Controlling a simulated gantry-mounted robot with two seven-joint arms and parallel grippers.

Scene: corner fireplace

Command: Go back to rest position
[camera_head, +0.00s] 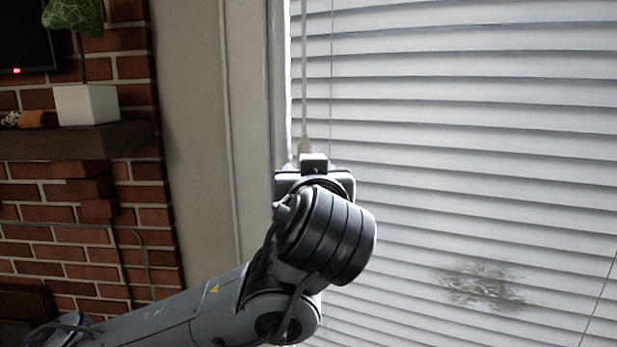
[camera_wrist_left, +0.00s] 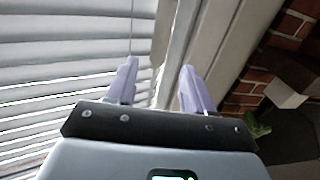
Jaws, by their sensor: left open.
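My left arm comes in from the lower left in the head view, and its wrist is raised in front of the window blind (camera_head: 470,130). The left gripper's fingers are hidden behind the wrist there. In the left wrist view, the left gripper (camera_wrist_left: 159,68) shows two pale fingers set well apart, with nothing clearly held between them. A blind cord with a beige pull (camera_head: 304,146) hangs just above the wrist in the head view. I cannot tell whether the gripper touches it. My right gripper is in neither view.
A brick fireplace with a dark mantel (camera_head: 75,140) stands at left. On it is a white pot (camera_head: 87,104) with a green plant. A pale wall strip (camera_head: 190,120) and window frame (camera_head: 248,100) lie between. The blind has a dark smudge (camera_head: 482,286) at lower right.

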